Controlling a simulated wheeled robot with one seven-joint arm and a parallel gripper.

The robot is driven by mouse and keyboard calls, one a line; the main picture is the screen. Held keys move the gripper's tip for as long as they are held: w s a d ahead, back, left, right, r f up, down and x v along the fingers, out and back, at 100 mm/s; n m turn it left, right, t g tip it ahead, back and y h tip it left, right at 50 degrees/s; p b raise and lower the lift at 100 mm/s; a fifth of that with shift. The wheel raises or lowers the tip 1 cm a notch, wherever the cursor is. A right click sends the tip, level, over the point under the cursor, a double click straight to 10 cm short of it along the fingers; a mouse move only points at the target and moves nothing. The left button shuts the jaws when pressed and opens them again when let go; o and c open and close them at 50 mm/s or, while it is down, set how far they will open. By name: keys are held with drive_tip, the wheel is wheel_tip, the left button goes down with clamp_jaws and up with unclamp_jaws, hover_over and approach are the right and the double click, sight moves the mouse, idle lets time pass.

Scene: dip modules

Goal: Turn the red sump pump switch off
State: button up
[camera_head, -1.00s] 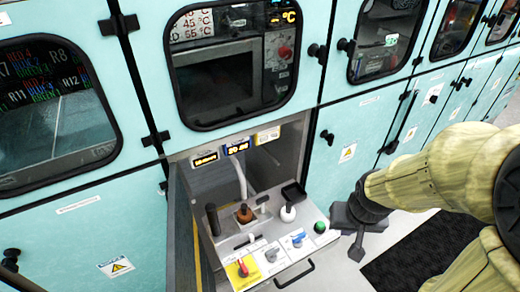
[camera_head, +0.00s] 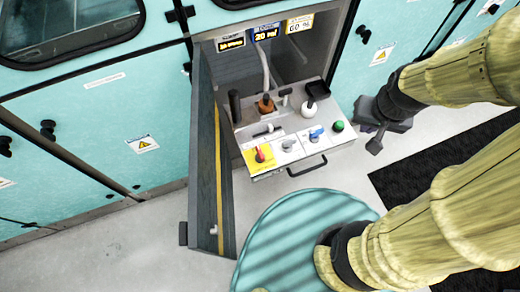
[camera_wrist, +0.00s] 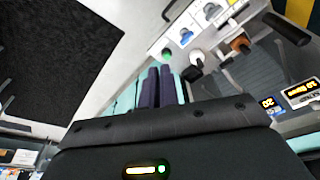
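The red switch (camera_head: 260,154) stands on a yellow plate (camera_head: 271,157) at the front left corner of a pulled-out control panel (camera_head: 292,128). Its handle points roughly away from the panel's front edge. My gripper (camera_head: 375,147) hangs right of the panel, apart from it and from the switch. In the wrist view its two dark fingers (camera_wrist: 160,86) lie side by side and look shut, with nothing between them. I cannot make out the red switch in the wrist view.
The panel also carries a blue switch (camera_head: 316,133), a green button (camera_head: 338,126), a white knob (camera_head: 310,106) and an orange-brown knob (camera_head: 265,105). A handle (camera_head: 307,167) sticks out in front. An open door (camera_head: 207,160) stands left. A black mat (camera_head: 440,160) lies right.

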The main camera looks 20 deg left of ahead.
drive_tip(key=o, duration=0.3)
drive_tip(key=shift+r, duration=0.2)
drive_tip(key=o, duration=0.3)
drive_tip(key=w+p+v, duration=0.1)
drive_tip(key=p+v, duration=0.4)
drive_tip(key=w+p+v, duration=0.1)
drive_tip(key=p+v, duration=0.5)
drive_tip(key=w+r+p+v, duration=0.1)
drive_tip(key=p+v, duration=0.4)
drive_tip(key=p, duration=0.1)
drive_tip(key=shift+w+r, duration=0.15)
drive_tip(key=shift+w, duration=0.15)
